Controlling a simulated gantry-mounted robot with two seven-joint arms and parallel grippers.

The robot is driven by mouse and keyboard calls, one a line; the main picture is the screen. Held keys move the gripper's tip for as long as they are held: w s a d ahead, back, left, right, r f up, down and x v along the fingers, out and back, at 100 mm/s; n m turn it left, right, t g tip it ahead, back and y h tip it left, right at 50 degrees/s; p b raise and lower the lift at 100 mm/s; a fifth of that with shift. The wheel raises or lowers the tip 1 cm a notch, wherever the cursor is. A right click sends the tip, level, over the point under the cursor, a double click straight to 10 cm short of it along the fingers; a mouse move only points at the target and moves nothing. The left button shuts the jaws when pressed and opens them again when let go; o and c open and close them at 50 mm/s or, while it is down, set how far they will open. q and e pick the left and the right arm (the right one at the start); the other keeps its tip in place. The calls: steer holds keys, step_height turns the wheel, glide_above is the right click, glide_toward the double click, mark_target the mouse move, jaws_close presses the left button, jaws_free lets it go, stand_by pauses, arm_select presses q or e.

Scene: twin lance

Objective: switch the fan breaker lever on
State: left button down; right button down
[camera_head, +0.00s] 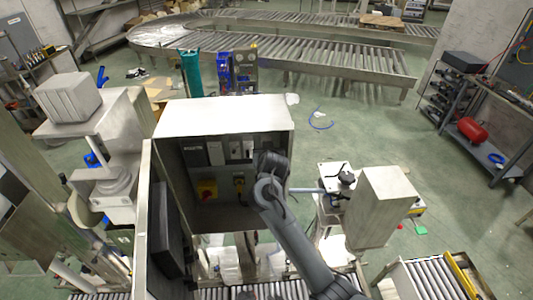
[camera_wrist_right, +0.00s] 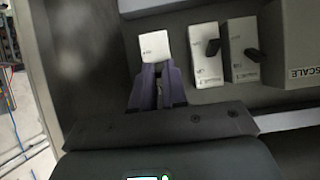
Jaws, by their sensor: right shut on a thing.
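Two neighbouring breakers, a middle one (camera_wrist_right: 208,68) and a right one (camera_wrist_right: 240,70), show black levers. My right gripper (camera_head: 270,163) also shows in the head view, inside the cabinet's right side. My left gripper is not in view.
A grey box marked SCALE (camera_wrist_right: 295,40) stands right of the breakers. The cabinet door (camera_head: 143,215) is open at left. A pale block-shaped machine (camera_head: 380,205) stands right of my arm.

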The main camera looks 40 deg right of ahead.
stand_by(0.3)
steer(key=c, duration=1.2)
jaws_free()
steer(key=shift+o, duration=0.2)
steer(key=b+v, duration=0.1)
steer(key=v, duration=0.9)
steer(key=shift+s+r, duration=0.2)
steer(key=shift+s, duration=0.1)
steer(key=shift+a, duration=0.1)
